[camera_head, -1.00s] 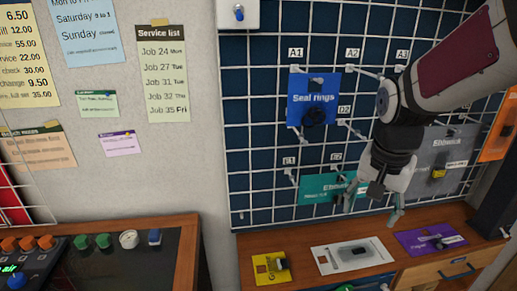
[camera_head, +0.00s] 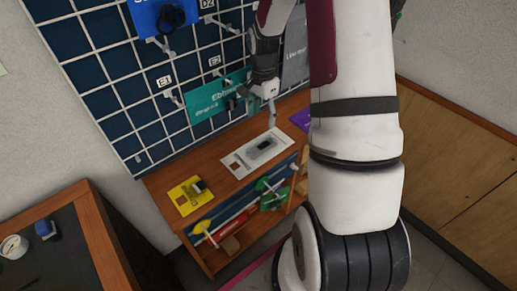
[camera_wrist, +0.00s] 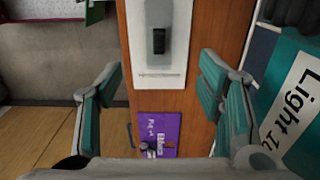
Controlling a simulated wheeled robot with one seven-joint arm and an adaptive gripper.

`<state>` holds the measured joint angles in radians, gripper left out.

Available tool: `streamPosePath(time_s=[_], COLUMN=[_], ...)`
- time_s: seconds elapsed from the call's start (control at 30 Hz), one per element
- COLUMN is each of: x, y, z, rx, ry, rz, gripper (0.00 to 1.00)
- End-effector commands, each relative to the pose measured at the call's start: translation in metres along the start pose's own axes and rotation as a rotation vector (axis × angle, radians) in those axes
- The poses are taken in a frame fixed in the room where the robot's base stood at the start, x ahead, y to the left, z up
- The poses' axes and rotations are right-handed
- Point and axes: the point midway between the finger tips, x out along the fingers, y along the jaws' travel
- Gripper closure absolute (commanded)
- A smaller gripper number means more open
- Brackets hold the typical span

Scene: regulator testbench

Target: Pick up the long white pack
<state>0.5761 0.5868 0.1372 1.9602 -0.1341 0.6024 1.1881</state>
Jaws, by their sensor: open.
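The long white pack (camera_head: 238,161) lies flat on the wooden bench top, with a grey window and a small dark item on its face. In the wrist view the white pack (camera_wrist: 175,72) is at the upper middle, beyond the fingertips and roughly between their lines, its far end cut off by the frame. My gripper (camera_wrist: 157,82) is open and empty, with teal-padded fingers wide apart. In the head view my gripper (camera_head: 262,100) hangs above the bench behind the white pack, close to the wall grid; my arm hides part of the right side.
A purple pack (camera_wrist: 172,128) lies beside the white pack, below it in the wrist view. A yellow pack (camera_head: 186,196) lies left of it. A teal pack (camera_head: 212,101) hangs on the grid behind. A lower shelf (camera_head: 212,262) holds several coloured items.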

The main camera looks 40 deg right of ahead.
Motion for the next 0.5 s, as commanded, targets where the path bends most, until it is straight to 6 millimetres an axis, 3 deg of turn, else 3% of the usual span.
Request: streamPosePath(time_s=[0.3,0.5], x=[0.056,0.079], y=[0.002,0.001], z=[0.002,0.001], rx=[-0.003,-0.002], ry=[-0.004,-0.002], rz=[0.004,0.002], gripper=[0.39,0.39])
